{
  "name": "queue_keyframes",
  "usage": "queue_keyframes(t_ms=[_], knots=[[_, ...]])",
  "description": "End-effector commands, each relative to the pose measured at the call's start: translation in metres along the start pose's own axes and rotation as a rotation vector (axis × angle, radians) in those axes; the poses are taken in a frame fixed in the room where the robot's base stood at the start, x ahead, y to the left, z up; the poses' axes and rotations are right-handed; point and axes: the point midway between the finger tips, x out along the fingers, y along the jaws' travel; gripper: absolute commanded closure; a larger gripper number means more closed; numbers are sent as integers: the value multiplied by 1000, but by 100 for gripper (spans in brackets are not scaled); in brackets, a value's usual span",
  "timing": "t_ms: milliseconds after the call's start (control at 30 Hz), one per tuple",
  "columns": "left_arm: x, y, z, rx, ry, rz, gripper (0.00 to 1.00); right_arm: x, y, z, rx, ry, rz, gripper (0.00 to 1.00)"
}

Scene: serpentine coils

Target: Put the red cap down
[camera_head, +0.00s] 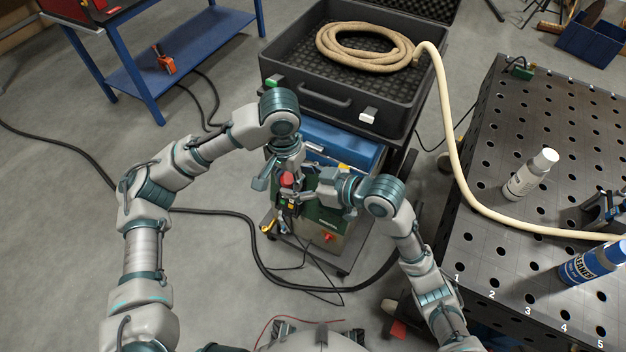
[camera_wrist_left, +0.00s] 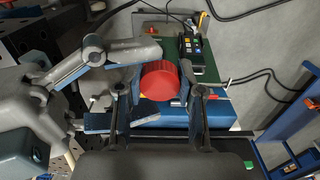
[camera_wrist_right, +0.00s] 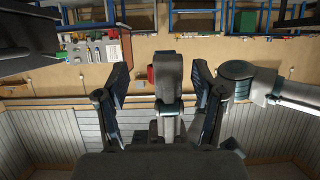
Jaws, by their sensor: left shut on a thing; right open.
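The red cap (camera_head: 287,179) is in my left gripper, in front of the green and blue cart. In the left wrist view the round red cap (camera_wrist_left: 160,81) sits between the fingers of my left gripper (camera_wrist_left: 160,98). The left gripper (camera_head: 284,186) points down in the head view, shut on the cap. My right gripper (camera_head: 319,188) is close beside it, to the right, pointing left. The right wrist view shows the right gripper (camera_wrist_right: 162,85) with its fingers spread and nothing visible held between them.
A black case (camera_head: 285,75) holds a coiled hose (camera_head: 365,50). A perforated table (camera_head: 485,245) at right bears a white bottle (camera_head: 528,176) and a blue can (camera_head: 592,264). Cables cross the floor.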

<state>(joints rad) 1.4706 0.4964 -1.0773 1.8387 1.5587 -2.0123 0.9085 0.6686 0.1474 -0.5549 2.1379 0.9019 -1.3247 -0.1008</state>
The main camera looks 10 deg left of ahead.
Motion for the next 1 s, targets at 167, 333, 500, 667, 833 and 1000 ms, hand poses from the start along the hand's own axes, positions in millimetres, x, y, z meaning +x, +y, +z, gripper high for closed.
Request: queue_keyframes(t_ms=[167, 333, 500, 667, 833, 1000], knots=[[0, 0, 0, 0, 0, 0, 100, 5, 0, 0, 0, 1, 0, 32], [0, 0, 0, 0, 0, 0, 100, 5, 0, 0, 0, 1, 0, 32], [0, 0, 0, 0, 0, 0, 100, 5, 0, 0, 0, 1, 0, 69], [0, 0, 0, 2, -1, 1, 100, 5, 1, 0, 1, 0, 4, 94], [0, 1, 1, 4, -2, 1, 34, 5, 2, 0, 1, 0, 6, 95], [0, 1, 1, 4, -2, 1, 34, 5, 2, 0, 1, 0, 6, 95]])
